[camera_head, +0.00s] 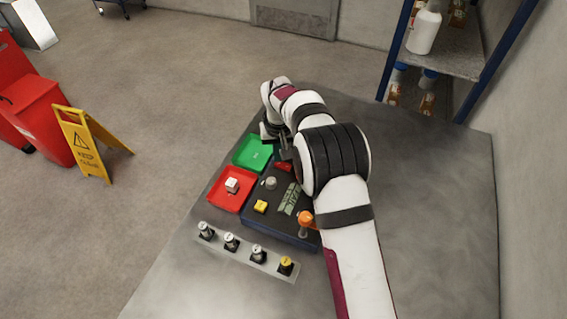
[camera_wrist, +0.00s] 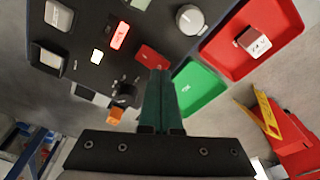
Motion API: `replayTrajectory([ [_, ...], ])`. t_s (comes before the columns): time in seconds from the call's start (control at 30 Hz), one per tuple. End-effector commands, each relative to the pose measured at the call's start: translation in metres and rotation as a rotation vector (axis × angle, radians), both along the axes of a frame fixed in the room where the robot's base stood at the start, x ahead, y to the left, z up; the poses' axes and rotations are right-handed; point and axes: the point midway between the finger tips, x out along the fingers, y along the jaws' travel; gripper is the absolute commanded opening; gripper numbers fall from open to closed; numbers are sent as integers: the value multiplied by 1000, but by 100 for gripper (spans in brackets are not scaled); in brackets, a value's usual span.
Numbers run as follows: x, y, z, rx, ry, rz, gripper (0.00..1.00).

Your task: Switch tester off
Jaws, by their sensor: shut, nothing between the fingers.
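The tester is a dark box with a blue edge (camera_head: 262,226) on the grey table, partly hidden by my arm in the head view. Its dark panel (camera_wrist: 85,60) fills the upper left of the wrist view. The panel carries a lit red switch (camera_wrist: 118,35), a round grey knob (camera_wrist: 189,19), a red part (camera_wrist: 152,58) and a small black knob (camera_wrist: 123,92). My gripper (camera_wrist: 160,74) is shut and empty, its green fingers pointing at the panel beside the red part. In the head view my gripper (camera_head: 284,149) is over the tester's far end, partly hidden.
A green tray (camera_head: 253,154) and a red tray (camera_head: 222,195) holding a white block (camera_head: 232,185) sit left of the tester. A strip with several knobs (camera_head: 245,255) lies in front. The table's right side is clear. A shelf (camera_head: 446,58) stands behind.

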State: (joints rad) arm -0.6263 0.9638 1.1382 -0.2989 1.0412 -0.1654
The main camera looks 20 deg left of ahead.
Motion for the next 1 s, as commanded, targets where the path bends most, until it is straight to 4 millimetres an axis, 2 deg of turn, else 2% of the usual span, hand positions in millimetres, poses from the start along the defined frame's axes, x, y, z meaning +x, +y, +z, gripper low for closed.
replayTrajectory([
  [0.8, 0, 0, -12, 0, 0, 0, 0],
  [1.0, 0, 0, 2, 1, -2, 0, 0],
])
